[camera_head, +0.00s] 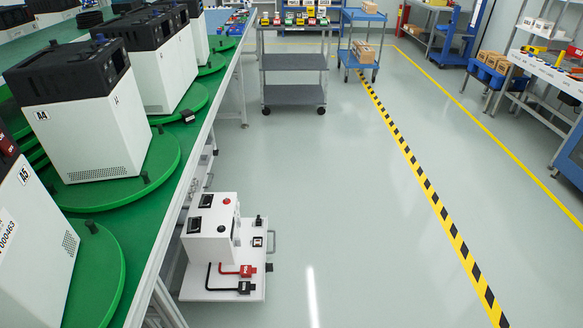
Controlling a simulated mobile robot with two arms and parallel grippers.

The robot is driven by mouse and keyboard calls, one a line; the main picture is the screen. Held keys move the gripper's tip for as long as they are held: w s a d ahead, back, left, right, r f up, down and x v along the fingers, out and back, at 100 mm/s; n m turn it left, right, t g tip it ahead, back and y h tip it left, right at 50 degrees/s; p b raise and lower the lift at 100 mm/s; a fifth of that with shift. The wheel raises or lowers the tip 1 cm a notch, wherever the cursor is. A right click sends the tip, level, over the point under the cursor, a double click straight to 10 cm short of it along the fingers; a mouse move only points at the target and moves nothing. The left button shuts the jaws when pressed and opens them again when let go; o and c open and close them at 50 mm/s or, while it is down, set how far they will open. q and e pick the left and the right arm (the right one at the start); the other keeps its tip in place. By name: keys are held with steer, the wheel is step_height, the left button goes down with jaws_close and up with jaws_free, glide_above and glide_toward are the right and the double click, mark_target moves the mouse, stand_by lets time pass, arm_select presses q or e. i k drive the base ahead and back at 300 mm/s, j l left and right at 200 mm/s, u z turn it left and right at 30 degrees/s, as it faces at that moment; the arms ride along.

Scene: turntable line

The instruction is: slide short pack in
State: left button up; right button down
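I see nothing that I can clearly identify as the short pack. Tall white units with black tops stand on round green turntables along the left bench. The nearest full one, marked A4 (88,125), sits on its turntable (150,180). A second unit (160,62) stands behind it. A unit marked A5 (30,240) is cut off at the lower left, beside the turntable edge (105,275). No open slot shows clearly on these units. Neither of my grippers is in view.
A white station (212,225) with red and black handles stands on the floor beside the bench. Grey shelf cart (293,62) and blue cart (360,45) stand at the back. Yellow-black tape (430,190) crosses the floor. Workbenches (540,70) line the right. The middle floor is clear.

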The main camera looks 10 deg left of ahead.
mark_target(210, 227)
steer(key=i+l+u, duration=0.1)
steer(key=l+u, duration=0.75)
steer(key=i+l+u, duration=0.1)
steer(key=u, duration=0.25)
steer(key=i+l+u, duration=0.15)
steer(key=u, duration=0.25)
steer(key=i+l+u, duration=0.2)
steer(key=u, duration=0.15)
steer(key=i, duration=0.05)
